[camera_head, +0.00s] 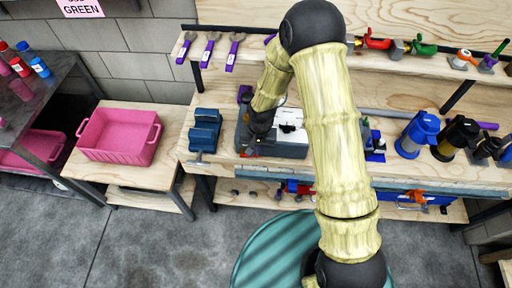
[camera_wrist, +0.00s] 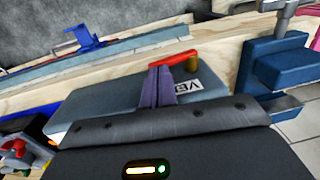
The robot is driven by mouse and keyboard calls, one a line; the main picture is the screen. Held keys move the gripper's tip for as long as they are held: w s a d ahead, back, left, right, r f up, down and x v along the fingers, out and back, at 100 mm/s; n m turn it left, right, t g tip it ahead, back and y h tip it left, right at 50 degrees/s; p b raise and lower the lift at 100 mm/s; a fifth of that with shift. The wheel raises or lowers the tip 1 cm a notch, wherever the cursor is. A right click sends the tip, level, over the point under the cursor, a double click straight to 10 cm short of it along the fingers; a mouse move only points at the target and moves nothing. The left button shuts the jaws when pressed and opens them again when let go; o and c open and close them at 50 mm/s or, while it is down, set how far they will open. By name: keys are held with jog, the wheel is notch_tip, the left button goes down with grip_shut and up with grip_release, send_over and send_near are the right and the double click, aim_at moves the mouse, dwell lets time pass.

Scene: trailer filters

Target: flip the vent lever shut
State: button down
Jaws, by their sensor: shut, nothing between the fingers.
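The vent lever (camera_wrist: 176,58) is a red bar beside a brass-coloured knob (camera_wrist: 192,64) on a grey-blue box in the wrist view. A white label (camera_wrist: 187,86) with letters starting "VE" is on the box, partly covered by my fingers. My gripper (camera_wrist: 159,72) has its two purple fingers together and empty, with tips at the lever's left part in the picture; I cannot tell whether they touch it. In the head view the box (camera_head: 290,150) stands on the workbench, and my arm hides much of it; the lever cannot be made out there.
A blue vise (camera_head: 205,130) stands left of the box and also shows in the wrist view (camera_wrist: 272,65). Blue and black canisters (camera_head: 418,135) stand on the right. A pink bin (camera_head: 118,135) sits on a low table at left.

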jog(key=shift+a, duration=0.1)
jog(key=shift+a+f, duration=0.25)
jog(key=shift+a, duration=0.45)
jog(key=shift+w+a+r, duration=0.1)
jog(key=shift+r, duration=0.5)
jog(key=r+p, duration=0.2)
jog(key=r, duration=0.1)
jog(key=shift+a+r+p, duration=0.1)
jog(key=shift+a+p, duration=0.25)
jog(key=shift+a, duration=0.05)
jog(key=d+r+b, duration=0.2)
jog(key=d+r, duration=0.4)
jog(key=d, duration=0.1)
jog(key=shift+s+d+b, duration=0.2)
jog(key=shift+d+b, duration=0.1)
jog(key=shift+d, duration=0.05)
